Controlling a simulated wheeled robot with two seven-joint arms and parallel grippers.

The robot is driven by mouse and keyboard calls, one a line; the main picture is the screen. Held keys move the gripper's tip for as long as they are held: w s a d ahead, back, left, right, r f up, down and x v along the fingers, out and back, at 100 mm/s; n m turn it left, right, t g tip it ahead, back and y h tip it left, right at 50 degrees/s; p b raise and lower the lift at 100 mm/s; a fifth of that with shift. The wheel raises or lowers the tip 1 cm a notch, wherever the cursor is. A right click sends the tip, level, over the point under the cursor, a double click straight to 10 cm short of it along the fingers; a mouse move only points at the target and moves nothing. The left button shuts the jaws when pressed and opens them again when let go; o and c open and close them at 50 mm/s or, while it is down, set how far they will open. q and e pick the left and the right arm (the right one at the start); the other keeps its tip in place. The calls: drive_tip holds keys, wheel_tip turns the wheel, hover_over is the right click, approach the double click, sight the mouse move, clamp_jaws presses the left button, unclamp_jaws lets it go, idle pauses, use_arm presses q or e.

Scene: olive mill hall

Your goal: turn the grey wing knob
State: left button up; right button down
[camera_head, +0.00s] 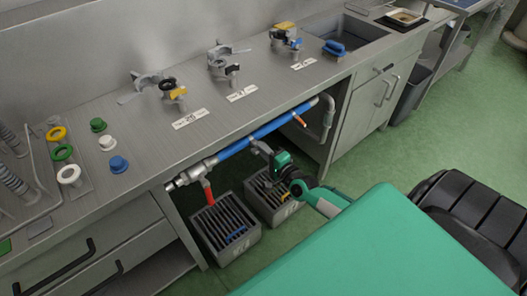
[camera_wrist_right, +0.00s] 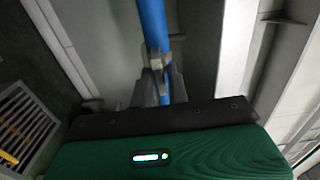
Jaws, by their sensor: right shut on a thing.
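The grey wing knob (camera_head: 258,146) sits on the blue pipe (camera_head: 270,129) under the front edge of the steel counter. My right gripper (camera_head: 265,151) reaches up to it from below and is shut on it. In the right wrist view the knob (camera_wrist_right: 155,64) shows small against the blue pipe, at the tips of the grey fingers; the fingers hide much of it. How far the knob is turned cannot be told. My left gripper is not in view.
A red lever (camera_head: 208,192) hangs at the pipe's left end, and an orange lever (camera_head: 299,120) sits near its right end. Two grey slotted crates (camera_head: 227,252) stand on the floor below. A cabinet (camera_head: 365,110) closes the space on the right.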

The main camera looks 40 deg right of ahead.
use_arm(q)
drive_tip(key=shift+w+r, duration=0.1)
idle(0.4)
use_arm(e)
drive_tip(key=c, duration=1.5)
unclamp_jaws()
